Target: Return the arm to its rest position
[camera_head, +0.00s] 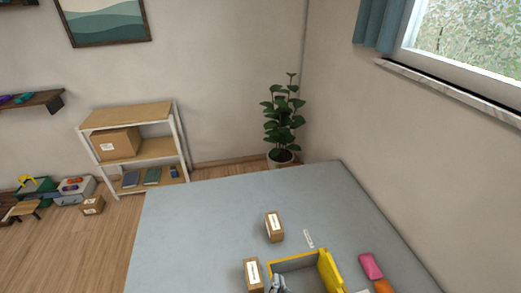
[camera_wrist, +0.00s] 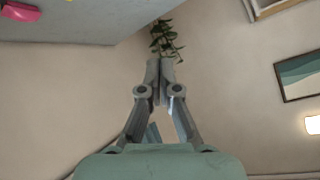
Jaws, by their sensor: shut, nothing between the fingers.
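My gripper (camera_wrist: 160,66) is in the middle of the wrist view. Its two grey fingers are together at the tips with nothing between them. Beyond the fingertips are the bare wall and the potted plant (camera_wrist: 165,38), which appears upside down. In the head view, a small grey shape (camera_head: 278,284) shows at the bottom edge by the yellow-sided box (camera_head: 328,272). I cannot tell whether it is part of my gripper. The rest of my arm is out of the head view.
The grey table (camera_head: 190,235) is clear on its left and far side. Near the box are two cartons (camera_head: 274,228) (camera_head: 253,275), a white strip (camera_head: 309,239), a pink block (camera_head: 370,266) and an orange block (camera_head: 384,286). A shelf (camera_head: 130,115) stands by the back wall.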

